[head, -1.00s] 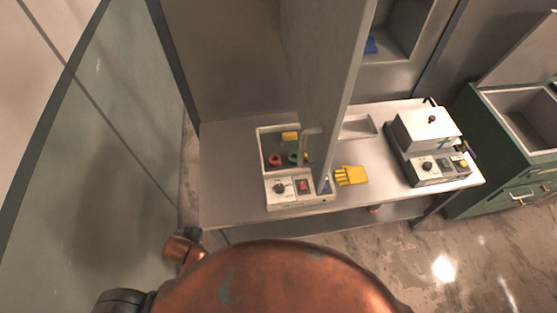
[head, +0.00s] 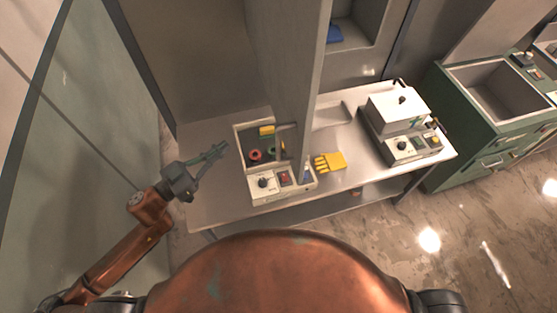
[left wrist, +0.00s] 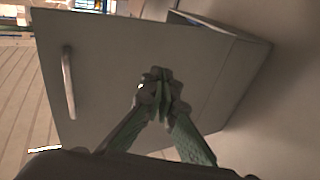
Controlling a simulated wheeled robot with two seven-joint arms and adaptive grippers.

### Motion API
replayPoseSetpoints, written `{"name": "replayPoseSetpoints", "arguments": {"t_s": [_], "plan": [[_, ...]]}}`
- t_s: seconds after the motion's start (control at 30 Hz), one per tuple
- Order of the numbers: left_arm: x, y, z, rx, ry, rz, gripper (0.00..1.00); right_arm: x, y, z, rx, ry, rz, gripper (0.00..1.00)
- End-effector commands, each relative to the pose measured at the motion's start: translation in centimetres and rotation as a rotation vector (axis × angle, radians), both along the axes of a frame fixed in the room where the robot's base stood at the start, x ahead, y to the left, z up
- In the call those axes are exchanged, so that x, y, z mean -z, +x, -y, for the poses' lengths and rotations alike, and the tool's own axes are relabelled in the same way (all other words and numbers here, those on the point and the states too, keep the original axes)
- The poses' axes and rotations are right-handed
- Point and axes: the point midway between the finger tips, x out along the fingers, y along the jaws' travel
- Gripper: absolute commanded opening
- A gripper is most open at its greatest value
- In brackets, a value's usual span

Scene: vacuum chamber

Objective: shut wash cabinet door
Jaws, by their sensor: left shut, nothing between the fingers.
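The wash cabinet door (head: 287,75) is a tall grey panel standing out open from the grey cabinet, above the bench. Its bar handle (head: 283,140) shows low on the panel. In the left wrist view, the door (left wrist: 130,50) fills much of the frame, with its handle (left wrist: 69,82) at the left. My left gripper (head: 224,148) is shut and empty, left of the door and over the bench's left end. In the left wrist view, its closed fingers (left wrist: 160,82) appear in front of the door face; I cannot tell the gap. My right gripper is out of view.
Below the door, the bench (head: 210,200) holds an open-topped box (head: 262,187) with coloured rings, a yellow glove (head: 331,161) and a white machine (head: 399,115). A green sink unit (head: 450,110) stands at the right. A green-grey panel (head: 90,130) borders the left.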

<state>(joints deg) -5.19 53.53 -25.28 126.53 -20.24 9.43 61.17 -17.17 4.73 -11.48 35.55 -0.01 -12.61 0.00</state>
Motion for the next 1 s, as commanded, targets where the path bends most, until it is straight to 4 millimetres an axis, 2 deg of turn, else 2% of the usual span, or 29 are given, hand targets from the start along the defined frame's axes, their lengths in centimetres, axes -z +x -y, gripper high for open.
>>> {"name": "replayPoseSetpoints", "arguments": {"t_s": [0.1,0.2,0.33,0.47,0.57,1.0], "plan": [[-0.6,-3.4,2.3,0.230,0.022,-0.014,0.00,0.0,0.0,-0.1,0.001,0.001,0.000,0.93],[-0.5,-5.9,3.1,0.365,0.038,-0.046,0.00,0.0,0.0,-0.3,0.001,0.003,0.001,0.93],[-0.2,-7.6,3.4,0.453,0.054,-0.077,0.00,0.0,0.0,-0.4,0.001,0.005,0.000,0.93],[-0.3,-7.8,4.0,0.471,0.053,-0.081,0.00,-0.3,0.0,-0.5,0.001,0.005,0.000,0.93],[-0.5,-7.5,5.3,0.472,0.052,-0.080,0.00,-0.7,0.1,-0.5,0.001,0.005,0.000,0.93],[-0.7,-5.5,13.8,0.470,0.050,-0.079,0.00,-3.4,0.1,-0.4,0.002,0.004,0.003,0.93]]}}
